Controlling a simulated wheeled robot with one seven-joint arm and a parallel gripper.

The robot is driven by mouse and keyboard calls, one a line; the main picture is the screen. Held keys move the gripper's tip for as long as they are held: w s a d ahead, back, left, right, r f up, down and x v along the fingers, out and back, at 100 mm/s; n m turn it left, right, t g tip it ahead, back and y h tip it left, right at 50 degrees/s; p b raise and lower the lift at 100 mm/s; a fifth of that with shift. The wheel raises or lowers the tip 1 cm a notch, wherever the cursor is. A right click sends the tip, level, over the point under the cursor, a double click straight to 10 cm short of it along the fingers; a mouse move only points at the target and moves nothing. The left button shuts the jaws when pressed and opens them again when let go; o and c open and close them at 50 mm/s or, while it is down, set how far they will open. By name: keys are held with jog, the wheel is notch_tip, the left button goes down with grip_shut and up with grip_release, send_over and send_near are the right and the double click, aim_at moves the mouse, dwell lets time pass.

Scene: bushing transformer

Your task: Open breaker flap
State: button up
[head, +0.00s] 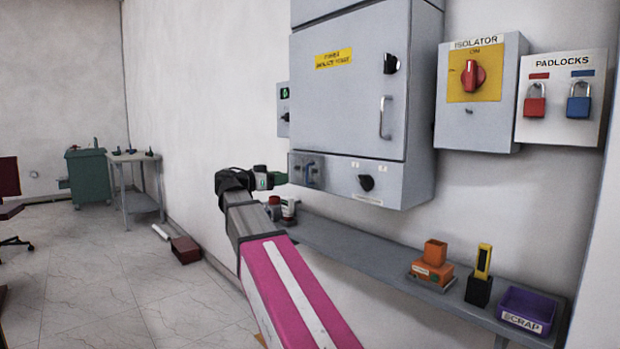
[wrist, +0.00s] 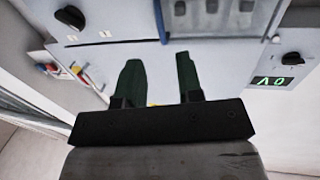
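The breaker flap (head: 306,171) is a small clear cover on the left of the cabinet's lower panel, with a blue-grey part behind it. It looks shut. In the wrist view the flap (wrist: 226,28) is at the top, with dark breaker switches (wrist: 212,6) behind it, partly cut off by the frame edge. My gripper (head: 277,179) is just left of and slightly below the flap in the head view. In the wrist view its two dark green fingers (wrist: 157,58) are spread apart with nothing held between them. I cannot tell whether a fingertip touches the flap.
A black knob (head: 366,183) sits right of the flap, below the large cabinet door (head: 345,95). A shelf (head: 350,245) runs below, holding an orange block (head: 432,270) and a purple scrap bin (head: 526,309). The isolator box (head: 482,92) and padlock board (head: 562,95) are at right.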

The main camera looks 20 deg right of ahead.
aim_at(307, 180)
jog(key=d, duration=0.3)
jog(key=w+d, duration=0.1)
jog(key=d, duration=0.6)
jog(key=shift+w+d, duration=0.25)
jog(key=shift+w, duration=0.1)
jog(key=shift+c, duration=0.4)
grip_shut()
